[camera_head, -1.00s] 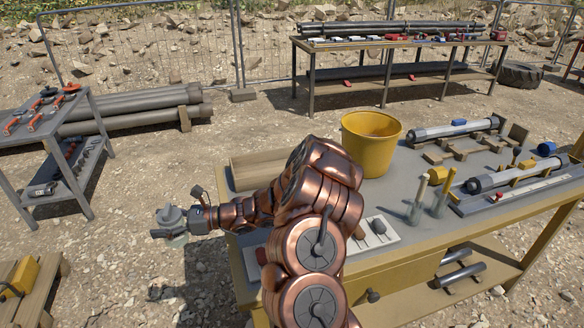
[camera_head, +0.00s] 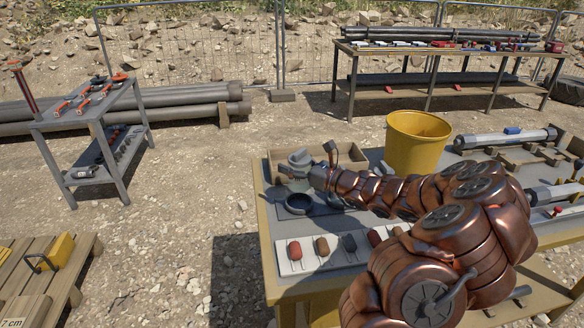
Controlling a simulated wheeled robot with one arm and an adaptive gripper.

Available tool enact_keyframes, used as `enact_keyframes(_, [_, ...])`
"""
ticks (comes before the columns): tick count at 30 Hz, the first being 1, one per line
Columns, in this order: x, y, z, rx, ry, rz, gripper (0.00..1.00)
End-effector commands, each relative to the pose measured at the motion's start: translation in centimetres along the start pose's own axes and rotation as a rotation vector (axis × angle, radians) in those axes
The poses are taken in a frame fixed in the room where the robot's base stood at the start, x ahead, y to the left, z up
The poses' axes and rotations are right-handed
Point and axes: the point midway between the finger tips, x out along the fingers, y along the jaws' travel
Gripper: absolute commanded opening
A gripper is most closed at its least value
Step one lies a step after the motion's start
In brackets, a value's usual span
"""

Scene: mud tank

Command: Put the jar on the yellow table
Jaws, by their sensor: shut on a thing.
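The jar (camera_head: 299,164) has a grey lid and a clear body, and it is held at the end of my arm. My gripper (camera_head: 308,170) is shut on it. The jar is over the left end of the yellow table (camera_head: 376,158), which has a grey top and a yellow frame. A dark round dish (camera_head: 298,204) lies on the tabletop just below the jar in the picture. I cannot tell whether the jar's base touches anything. My arm hides much of the table's middle and right.
A wooden tray (camera_head: 275,165) lies behind the jar, and a yellow bucket (camera_head: 417,140) stands to its right. A pale board with several coloured pieces (camera_head: 295,250) lies at the front left. Pipes and blocks fill the right side.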

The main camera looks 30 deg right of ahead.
Motion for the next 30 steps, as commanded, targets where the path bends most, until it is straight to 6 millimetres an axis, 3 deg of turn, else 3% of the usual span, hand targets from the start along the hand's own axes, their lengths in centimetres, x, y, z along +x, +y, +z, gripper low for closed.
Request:
enact_keyframes(8, [0.0, 0.0, -1.5, 0.001, 0.001, 0.001, 0.00])
enact_keyframes(21, [0.1, 0.0, -5.7, 0.002, 0.001, 0.001, 0.00])
enact_keyframes(30, [0.1, 0.1, -6.7, 0.000, 0.001, 0.001, 0.00])
